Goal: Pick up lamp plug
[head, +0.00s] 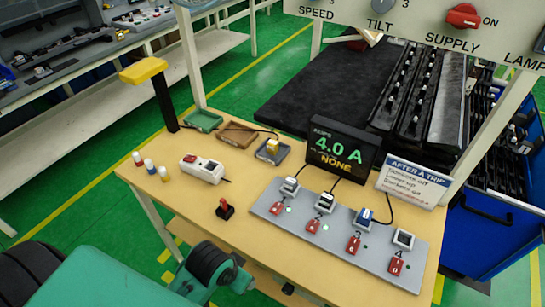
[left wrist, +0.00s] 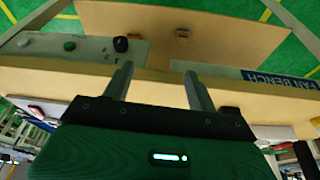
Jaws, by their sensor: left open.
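The grey socket strip (head: 330,240) on the bench holds plugs in sockets 1, 2 and 3. The plugs at 1 (head: 289,187) and 2 (head: 324,203) are pale; the one at 3 (head: 363,218) is blue. Socket 4 (head: 403,239) shows no cord. A yellow plug (head: 272,147) with a dark cord rests on a small grey tray. No plug has a readable lamp label, so I cannot tell which is the lamp plug. My left gripper (left wrist: 158,72) is open and empty near the bench's front edge, apart from all plugs. My right gripper is out of view.
A display (head: 341,147) reading 4.0 A and an after-a-trip sign (head: 415,180) stand behind the strip. A white-and-red box (head: 202,168), small cylinders (head: 150,167) and a red switch (head: 225,209) occupy the left side. The bench front-left is mostly clear.

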